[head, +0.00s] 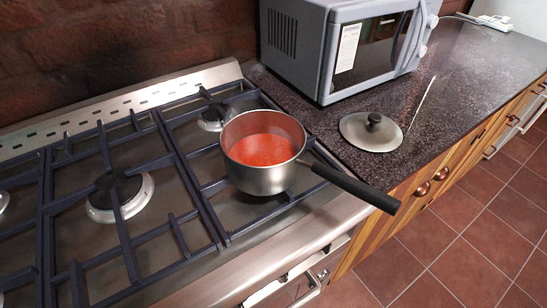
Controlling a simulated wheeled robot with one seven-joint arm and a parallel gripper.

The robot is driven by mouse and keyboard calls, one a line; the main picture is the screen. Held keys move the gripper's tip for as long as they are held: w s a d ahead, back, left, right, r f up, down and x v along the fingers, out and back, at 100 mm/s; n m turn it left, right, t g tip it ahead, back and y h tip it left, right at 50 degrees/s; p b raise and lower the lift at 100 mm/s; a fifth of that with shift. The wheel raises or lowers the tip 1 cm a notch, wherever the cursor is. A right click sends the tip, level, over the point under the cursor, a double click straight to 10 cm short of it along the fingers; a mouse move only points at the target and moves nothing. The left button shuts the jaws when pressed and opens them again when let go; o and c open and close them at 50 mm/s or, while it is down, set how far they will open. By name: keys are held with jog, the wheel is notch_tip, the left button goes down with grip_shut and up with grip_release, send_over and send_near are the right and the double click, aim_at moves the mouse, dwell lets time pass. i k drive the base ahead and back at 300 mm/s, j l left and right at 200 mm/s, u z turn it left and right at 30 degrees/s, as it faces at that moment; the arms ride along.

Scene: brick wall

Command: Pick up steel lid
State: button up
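The steel lid (357,138) lies flat on the dark speckled countertop, just right of the stove. It is round and grey with a black knob (374,120) on top. A steel saucepan (262,177) with red contents stands on the stove grate to the left of the lid. Its black handle (352,185) points to the lower right, passing in front of the lid. My gripper is not in view.
A grey microwave (300,50) stands behind the lid. A thin light-coloured utensil (422,100) lies right of it. The countertop (470,70) farther right is mostly clear. Wooden cabinets with knobs (422,188) run below the counter edge.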

aim_at(368, 131)
jog(key=i+j+z, duration=0.15)
jog(key=z, duration=0.25)
jog(key=j+z, duration=0.4)
jog(key=i+j+z, duration=0.1)
jog(key=j+z, duration=0.15)
jog(key=z, duration=0.15)
